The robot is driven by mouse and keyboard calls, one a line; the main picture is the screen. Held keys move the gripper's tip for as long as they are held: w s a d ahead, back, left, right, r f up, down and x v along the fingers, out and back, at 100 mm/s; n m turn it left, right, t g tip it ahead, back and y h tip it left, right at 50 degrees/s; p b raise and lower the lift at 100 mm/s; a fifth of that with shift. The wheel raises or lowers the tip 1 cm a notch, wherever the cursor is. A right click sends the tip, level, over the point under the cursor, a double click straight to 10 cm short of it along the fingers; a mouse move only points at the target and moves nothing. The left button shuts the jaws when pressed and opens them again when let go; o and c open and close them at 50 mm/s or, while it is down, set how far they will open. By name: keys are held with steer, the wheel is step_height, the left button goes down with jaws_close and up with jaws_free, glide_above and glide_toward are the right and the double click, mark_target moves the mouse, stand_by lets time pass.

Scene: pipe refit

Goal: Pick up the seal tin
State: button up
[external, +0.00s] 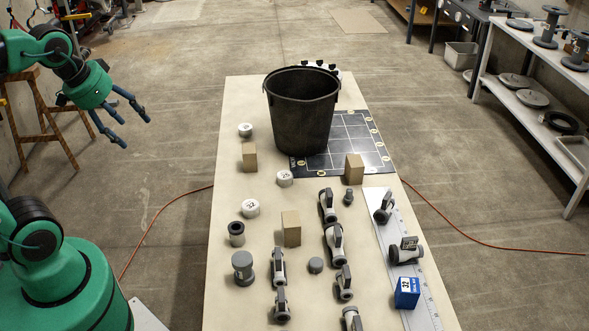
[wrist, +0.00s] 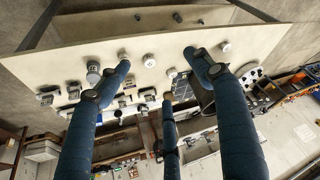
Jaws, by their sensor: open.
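A small blue box-shaped tin (external: 407,293) with a white label reading 32 sits near the front right of the long table; I take it as the seal tin. It rests on or beside the pale ruler-like strip. I cannot make it out in the wrist view. My gripper (external: 135,132) hangs in the air left of the table, well apart from the tin, its blue fingers spread and empty. In the wrist view the fingers of my gripper (wrist: 160,70) are apart with nothing between them.
A black bucket (external: 302,115) stands on a dark gridded mat (external: 375,158) at the table's far end. Grey valves (external: 335,243), tan blocks (external: 291,228) and white caps (external: 250,208) are spread over the table. A pipe fitting (external: 405,252) lies just behind the tin. Bare tabletop runs along the left edge.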

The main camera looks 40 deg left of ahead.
steer(key=w+d+f+m+g+p, duration=0.2)
steer(key=w+d, duration=0.1)
steer(key=w, duration=0.7)
steer(key=m+g+p, duration=0.3)
steer(key=m+p, duration=0.1)
steer(key=m, duration=0.1)
glide_above(250, 205)
step_height(250, 205, down, 21)
steer(key=shift+r, duration=0.2)
steer(key=shift+f+b, duration=1)
steer(key=shift+f, duration=3.3)
steer(key=shift+f+b, duration=0.9)
steer(key=shift+f, duration=1.7)
